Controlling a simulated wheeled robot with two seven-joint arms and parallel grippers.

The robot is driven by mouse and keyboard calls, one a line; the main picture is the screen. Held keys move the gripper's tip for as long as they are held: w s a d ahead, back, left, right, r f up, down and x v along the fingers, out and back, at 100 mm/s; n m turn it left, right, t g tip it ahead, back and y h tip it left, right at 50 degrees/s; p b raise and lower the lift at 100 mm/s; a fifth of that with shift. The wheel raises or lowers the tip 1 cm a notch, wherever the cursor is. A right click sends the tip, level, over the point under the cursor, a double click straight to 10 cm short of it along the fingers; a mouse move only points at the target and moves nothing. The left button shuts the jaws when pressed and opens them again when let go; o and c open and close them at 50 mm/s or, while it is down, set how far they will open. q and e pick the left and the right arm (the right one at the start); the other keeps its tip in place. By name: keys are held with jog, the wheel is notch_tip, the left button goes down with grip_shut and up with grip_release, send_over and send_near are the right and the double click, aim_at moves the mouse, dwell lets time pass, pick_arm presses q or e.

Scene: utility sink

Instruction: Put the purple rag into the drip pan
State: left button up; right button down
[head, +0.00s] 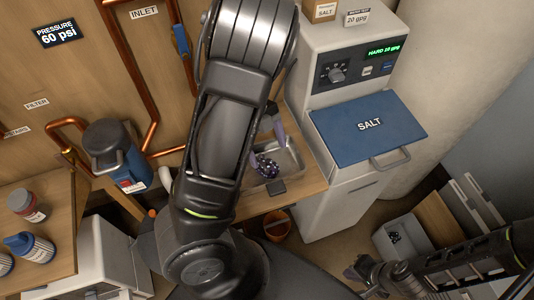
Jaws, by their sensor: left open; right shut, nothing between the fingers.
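The purple rag (267,167), dark with pale spots, lies crumpled inside the metal drip pan (292,160) on the wooden shelf. My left arm crosses the middle of the view and hides the left part of the pan. My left gripper (266,146) is over the pan, open, with its grey-purple fingers apart just above and beside the rag. I cannot tell whether a finger touches the rag. My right gripper (355,270) is low at the lower right, away from the pan, shut and empty.
The white softener cabinet with its blue salt lid (368,127) stands right of the pan. An orange bucket (277,226) is below the shelf. A grey bin (405,240) holds a small dark patterned item. A blue filter housing (118,155) and bottles (30,247) are at the left.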

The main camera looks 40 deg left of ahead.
pick_arm(q)
notch_tip(320, 180, up, 3)
jog(key=shift+f, duration=0.15)
dwell(0.7)
